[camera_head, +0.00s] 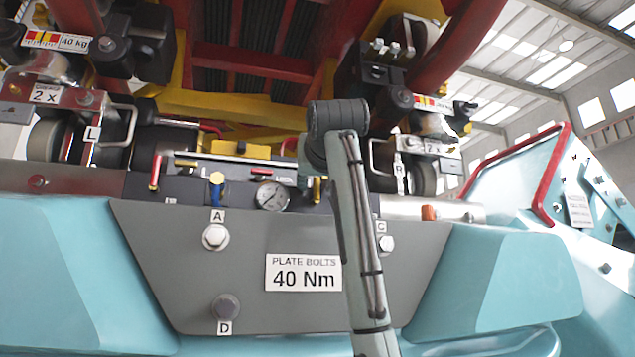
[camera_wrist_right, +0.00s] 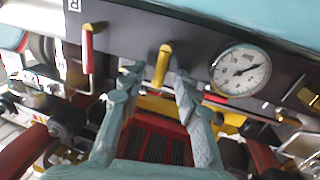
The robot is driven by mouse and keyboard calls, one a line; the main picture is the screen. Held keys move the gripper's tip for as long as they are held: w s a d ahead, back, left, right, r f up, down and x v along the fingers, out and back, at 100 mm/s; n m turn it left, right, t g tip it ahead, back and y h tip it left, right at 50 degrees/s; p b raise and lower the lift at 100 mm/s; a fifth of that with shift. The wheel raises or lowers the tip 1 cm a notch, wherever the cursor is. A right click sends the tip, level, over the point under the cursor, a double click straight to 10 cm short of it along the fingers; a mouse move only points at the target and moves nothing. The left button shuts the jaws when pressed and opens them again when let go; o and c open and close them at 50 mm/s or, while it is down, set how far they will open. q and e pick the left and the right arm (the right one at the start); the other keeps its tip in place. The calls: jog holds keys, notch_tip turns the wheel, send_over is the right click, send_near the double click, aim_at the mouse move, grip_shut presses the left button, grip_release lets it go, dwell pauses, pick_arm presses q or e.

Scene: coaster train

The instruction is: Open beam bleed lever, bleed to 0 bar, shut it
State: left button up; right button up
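A short yellow lever (camera_wrist_right: 163,66) hangs from the dark panel in the right wrist view, beside the round white pressure gauge (camera_wrist_right: 240,70). The gauge also shows in the head view (camera_head: 272,196); its scale is too small to read. My right gripper (camera_wrist_right: 155,92) is open, with one finger on each side of the yellow lever; I see no clear contact. In the head view my right wrist hides the fingers, and a bit of yellow lever (camera_head: 317,190) shows beside it. I cannot read which lever is the beam bleed. My left gripper is not in view.
A red lever (camera_wrist_right: 88,50) hangs near the R label in the wrist view. Another red lever (camera_head: 155,172) and a blue-and-yellow valve (camera_head: 217,188) are left of the gauge. A grey bolted plate (camera_head: 170,260) lies below. Wheels, handles and red beams crowd both sides.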

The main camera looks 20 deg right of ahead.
jog(key=shift+s, duration=0.15)
jog(key=s+a, duration=0.2)
jog(key=s, duration=0.9)
jog(key=shift+s, duration=0.3)
